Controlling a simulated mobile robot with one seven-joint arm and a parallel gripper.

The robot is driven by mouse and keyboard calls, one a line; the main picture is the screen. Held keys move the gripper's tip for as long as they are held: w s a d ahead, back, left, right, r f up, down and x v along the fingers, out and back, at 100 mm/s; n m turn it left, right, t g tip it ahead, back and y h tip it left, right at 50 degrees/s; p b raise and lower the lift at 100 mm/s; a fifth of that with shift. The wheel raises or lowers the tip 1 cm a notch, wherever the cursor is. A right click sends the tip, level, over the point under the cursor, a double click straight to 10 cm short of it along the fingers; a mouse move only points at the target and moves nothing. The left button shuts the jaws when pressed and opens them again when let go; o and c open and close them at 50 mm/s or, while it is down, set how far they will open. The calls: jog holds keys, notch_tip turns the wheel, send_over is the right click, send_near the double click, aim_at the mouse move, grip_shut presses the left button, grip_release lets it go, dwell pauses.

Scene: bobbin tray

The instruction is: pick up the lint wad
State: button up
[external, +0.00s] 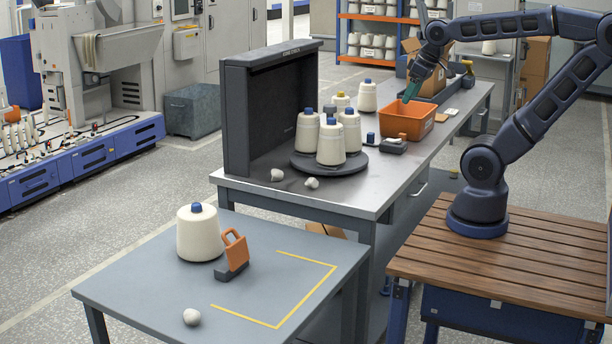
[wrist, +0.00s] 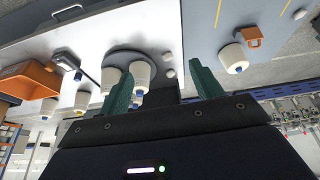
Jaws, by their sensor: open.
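Small white lint wads lie in three places. One lint wad (external: 191,316) is on the near grey table, by its front edge. Two more, a left wad (external: 277,175) and a right wad (external: 311,183), lie on the metal bench in front of the dark panel. My gripper (external: 407,94) is above the orange bin, far from all the wads. Its green fingers (wrist: 162,66) are apart with nothing between them.
The orange bin (external: 407,136) is at the bench's right. A large cone (external: 199,236) and an orange-handled tool (external: 234,252) stand on the near table.

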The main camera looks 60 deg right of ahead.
jog(key=w+f+n+g+h, duration=0.15)
jog(key=w+n, duration=0.25)
jog(key=w, duration=0.6)
jog(key=n+g, duration=0.3)
jog(key=n, duration=1)
send_over(313, 183)
jog(key=w+d, duration=0.2)
jog(key=f, duration=2.6)
jog(key=shift+s+a+f, duration=0.25)
jog(key=shift+f, duration=0.1)
jog(key=shift+s+f, duration=0.2)
jog(key=shift+f, duration=2.45)
jog(key=c, duration=1.1)
